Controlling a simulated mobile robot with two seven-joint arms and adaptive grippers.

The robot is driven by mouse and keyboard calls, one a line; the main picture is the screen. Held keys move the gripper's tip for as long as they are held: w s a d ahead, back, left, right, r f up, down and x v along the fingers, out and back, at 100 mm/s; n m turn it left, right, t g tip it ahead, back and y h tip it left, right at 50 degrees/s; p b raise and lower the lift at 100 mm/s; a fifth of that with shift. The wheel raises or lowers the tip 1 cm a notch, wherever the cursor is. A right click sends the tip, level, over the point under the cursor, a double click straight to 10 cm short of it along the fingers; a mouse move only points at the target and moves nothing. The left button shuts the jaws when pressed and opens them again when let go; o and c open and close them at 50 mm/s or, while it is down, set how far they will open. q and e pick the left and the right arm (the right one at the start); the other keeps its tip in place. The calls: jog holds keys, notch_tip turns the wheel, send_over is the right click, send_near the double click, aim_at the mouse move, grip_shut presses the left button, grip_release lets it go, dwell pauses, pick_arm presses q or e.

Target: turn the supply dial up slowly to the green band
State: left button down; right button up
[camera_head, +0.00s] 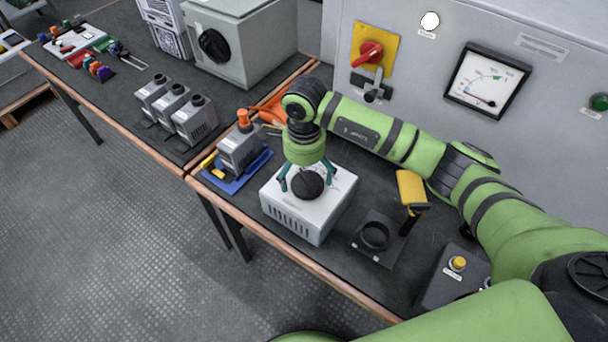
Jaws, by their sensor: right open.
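The supply dial (308,185) is a round black knob on top of a white vented box (291,216) on the bench. My right gripper (305,179) points down over the dial, with its teal fingers spread on either side of it. The fingers are open; whether they touch the knob cannot be told. The meter (488,79) on the grey cabinet has a green band at the upper part of its scale. Its needle seems to lie toward the low left end, but it is small. My left gripper is not in view.
A black ring holder (375,237), a yellow-headed tool (411,188) and a yellow button box (457,265) stand right of the white box. A grey capacitor (240,150) on a blue tray stands left. A red switch (371,52) is on the cabinet.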

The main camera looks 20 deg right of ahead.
jog(key=shift+f, duration=1.45)
jog(key=shift+r, duration=0.1)
jog(key=c, duration=1.1)
